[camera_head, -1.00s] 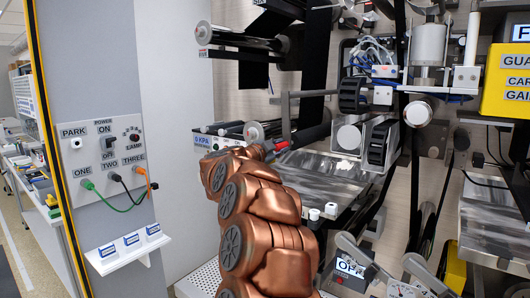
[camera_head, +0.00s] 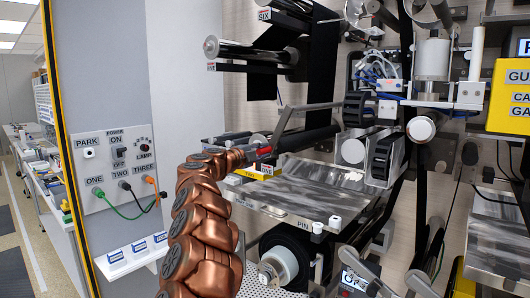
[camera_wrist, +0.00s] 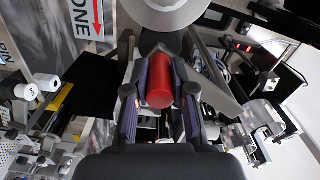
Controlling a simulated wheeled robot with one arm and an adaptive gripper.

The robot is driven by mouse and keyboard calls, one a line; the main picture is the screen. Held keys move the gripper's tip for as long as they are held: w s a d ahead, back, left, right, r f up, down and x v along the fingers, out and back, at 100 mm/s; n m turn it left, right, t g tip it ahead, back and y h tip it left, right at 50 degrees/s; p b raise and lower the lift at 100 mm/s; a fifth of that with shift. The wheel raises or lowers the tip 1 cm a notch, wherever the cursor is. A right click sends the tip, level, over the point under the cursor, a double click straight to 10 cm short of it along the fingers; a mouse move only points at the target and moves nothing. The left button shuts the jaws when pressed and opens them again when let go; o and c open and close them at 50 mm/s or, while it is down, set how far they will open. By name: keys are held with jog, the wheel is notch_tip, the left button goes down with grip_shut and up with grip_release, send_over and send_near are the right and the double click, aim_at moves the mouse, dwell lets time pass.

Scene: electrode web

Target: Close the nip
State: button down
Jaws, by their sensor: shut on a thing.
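My gripper (camera_wrist: 159,82) is shut on a red cylindrical handle (camera_wrist: 160,88) in the wrist view, with a dark finger on each side of it. In the head view the red handle (camera_head: 263,152) shows at the tip of my copper-coloured arm, at the lower end of a grey lever arm (camera_head: 281,126). The lever slants up to a bar that runs right to the black wheels (camera_head: 356,108). The dark roller (camera_head: 308,138) lies behind the handle. The contact between the rollers is not clear.
A metal plate (camera_head: 327,183) with a white label "PIN" lies below and right of the handle. A yellow label (camera_head: 259,170) is just under my gripper. The grey switch panel (camera_head: 116,160) with cables stands left of my arm.

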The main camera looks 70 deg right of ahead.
jog(key=shift+w+r, duration=0.2)
jog(key=shift+w, duration=0.05)
dwell(0.3)
jog(key=c, duration=1)
grip_release()
jog(key=shift+d, duration=0.1)
jog(key=shift+o, duration=0.2)
jog(key=v, duration=1.2)
